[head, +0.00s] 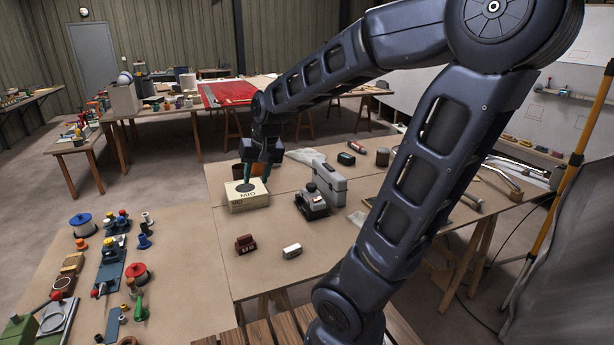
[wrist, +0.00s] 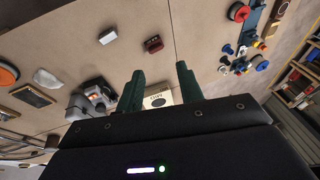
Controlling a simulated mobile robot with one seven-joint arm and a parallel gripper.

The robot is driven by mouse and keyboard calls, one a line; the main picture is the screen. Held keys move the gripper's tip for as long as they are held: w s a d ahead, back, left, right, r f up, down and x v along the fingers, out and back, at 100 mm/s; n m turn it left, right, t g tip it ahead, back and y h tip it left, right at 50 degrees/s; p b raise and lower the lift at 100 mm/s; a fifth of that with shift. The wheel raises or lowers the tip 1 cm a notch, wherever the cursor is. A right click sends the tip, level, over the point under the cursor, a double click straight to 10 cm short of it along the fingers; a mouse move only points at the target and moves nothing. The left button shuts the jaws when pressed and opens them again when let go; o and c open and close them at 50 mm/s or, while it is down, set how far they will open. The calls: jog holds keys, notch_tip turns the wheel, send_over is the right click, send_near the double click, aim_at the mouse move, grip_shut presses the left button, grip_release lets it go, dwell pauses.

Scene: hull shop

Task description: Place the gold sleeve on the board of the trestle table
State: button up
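My gripper (head: 255,178) hangs over a cream box marked MID (head: 250,203), its green fingers pointing down. In the wrist view my gripper (wrist: 160,88) has its two green fingers well apart, with nothing visible held between them. The box (wrist: 158,99) shows beyond the gap, with a dark round mark or opening on its top. The box stands on the trestle table's tan board (head: 350,232), near its left edge. I cannot make out a gold sleeve for certain in either view; my arm and gripper hide part of the scene.
A grey case (head: 327,186) and a dark machine (head: 311,204) stand right of the box. A dark red block (head: 245,244) and a white block (head: 292,251) lie nearer. Tools and spools, including a blue spool (head: 81,222), crowd the left board. The front middle is clear.

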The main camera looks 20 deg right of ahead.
jog(key=s+d+r+t+h, duration=0.1)
jog(key=s+d+r+h, duration=0.1)
jog(key=s+d, duration=0.8)
jog(key=shift+s+r+t, duration=0.4)
jog(key=shift+s+r, duration=0.25)
jog(key=shift+s, duration=0.45)
